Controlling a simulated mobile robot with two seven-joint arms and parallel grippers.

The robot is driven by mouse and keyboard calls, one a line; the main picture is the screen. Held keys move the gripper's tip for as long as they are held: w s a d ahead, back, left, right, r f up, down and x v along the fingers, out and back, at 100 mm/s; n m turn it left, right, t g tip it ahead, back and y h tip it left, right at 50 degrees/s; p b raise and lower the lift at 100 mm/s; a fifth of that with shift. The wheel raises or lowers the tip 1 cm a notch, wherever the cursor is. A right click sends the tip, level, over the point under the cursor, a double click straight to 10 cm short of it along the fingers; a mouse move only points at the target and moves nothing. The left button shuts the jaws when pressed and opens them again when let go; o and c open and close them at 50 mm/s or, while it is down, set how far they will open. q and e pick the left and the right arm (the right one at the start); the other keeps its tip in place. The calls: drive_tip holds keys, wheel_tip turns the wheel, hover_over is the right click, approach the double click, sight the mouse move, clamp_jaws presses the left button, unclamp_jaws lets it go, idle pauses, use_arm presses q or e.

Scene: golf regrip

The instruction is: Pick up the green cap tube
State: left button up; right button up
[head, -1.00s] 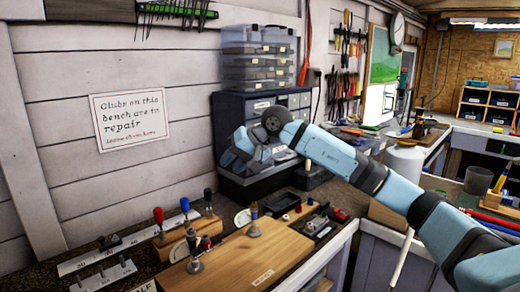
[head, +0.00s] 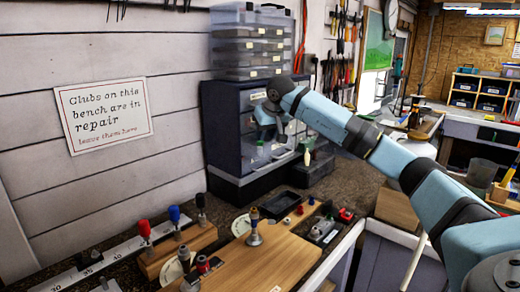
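A small pale upright piece (head: 307,157) with green just above it shows by the front of the dark drawer cabinet. It may be the green cap tube, but it is too small to be sure. My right gripper (head: 262,146) points down in front of the cabinet, left of that piece. A small greenish patch shows at its fingertips, and I cannot tell whether it is held or behind them. The finger gap is not clear. My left gripper is out of view.
The drawer cabinet (head: 232,122) stands against the wall with clear organisers (head: 250,48) on top. A black tray (head: 281,204) lies before it. A wooden board (head: 270,262) and a rack of red, blue and black handled tools (head: 172,250) are nearer.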

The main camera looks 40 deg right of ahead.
drive_tip(key=x, duration=0.2)
drive_tip(key=w+x, duration=0.1)
drive_tip(key=x, duration=0.2)
drive_tip(key=shift+w+d, duration=0.1)
drive_tip(key=shift+c, duration=0.5)
drive_tip(key=c, duration=0.5)
